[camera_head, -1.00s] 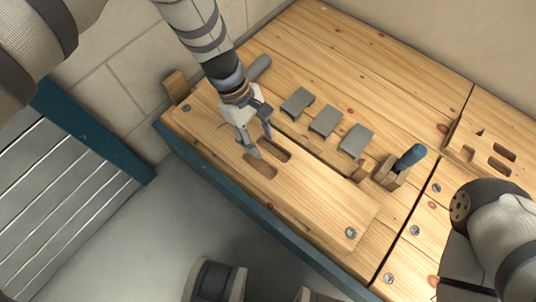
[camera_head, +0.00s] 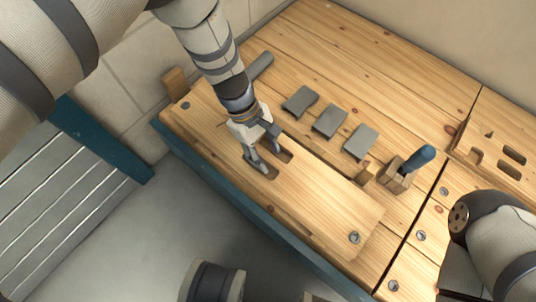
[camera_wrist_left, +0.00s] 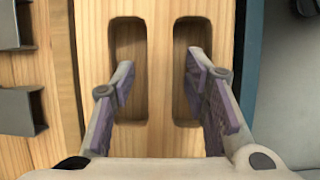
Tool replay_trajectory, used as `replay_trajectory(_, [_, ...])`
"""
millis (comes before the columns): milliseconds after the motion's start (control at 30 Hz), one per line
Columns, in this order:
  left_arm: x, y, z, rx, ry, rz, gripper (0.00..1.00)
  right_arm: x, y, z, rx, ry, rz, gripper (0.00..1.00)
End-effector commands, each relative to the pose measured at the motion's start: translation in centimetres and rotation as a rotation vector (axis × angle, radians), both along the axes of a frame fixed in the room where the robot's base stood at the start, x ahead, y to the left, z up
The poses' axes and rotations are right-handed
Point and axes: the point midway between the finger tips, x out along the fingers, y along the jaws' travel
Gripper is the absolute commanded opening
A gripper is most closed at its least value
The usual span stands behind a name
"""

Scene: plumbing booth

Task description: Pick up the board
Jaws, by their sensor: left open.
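The board (camera_head: 325,205) is a long light wood plank with two rounded slots, lying along the near edge of the workbench. It also shows in the left wrist view (camera_wrist_left: 159,45), its slots side by side. My left gripper (camera_head: 276,166) is over the slotted part, its fingers apart and pointing down. In the left wrist view my left gripper (camera_wrist_left: 160,78) has one fingertip at each slot, with the strip of wood between them. How deep the tips sit is hard to tell. My right arm shows at the right edge, but its gripper is not visible.
Several grey blocks (camera_head: 329,121) lie on the workbench (camera_head: 345,65) behind the board. A blue-handled tool (camera_head: 418,158) stands in a wooden holder (camera_head: 396,177) beyond its right end. A slotted wooden piece (camera_head: 492,155) is at the far right. The bench's back is clear.

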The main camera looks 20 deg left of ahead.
Motion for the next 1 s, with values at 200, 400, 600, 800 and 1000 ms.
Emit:
replay_trajectory(200, [0.0, 0.0, 0.0, 0.0, 0.0, 0.0, 0.42, 0.0, 0.0, 0.0, 0.0, 0.0, 0.0, 0.4])
replay_trajectory(400, [0.0, 0.0, 0.0, 0.0, 0.0, 0.0, 0.01, 0.0, 0.0, 0.0, 0.0, 0.0, 0.0, 0.4])
replay_trajectory(600, [0.0, 0.0, 0.0, -0.001, 0.0, 0.0, 0.0, 0.0, 0.0, 0.0, 0.0, 0.0, 0.0, 0.4])
replay_trajectory(800, [0.0, -0.1, 0.1, -0.001, -0.001, -0.001, 0.0, 0.0, 0.0, 0.0, 0.0, 0.0, 0.0, 0.4])
replay_trajectory(1000, [0.1, -0.1, 1.8, -0.001, -0.003, -0.001, 0.0, 0.2, 0.0, 0.6, -0.001, -0.011, -0.001, 0.4])
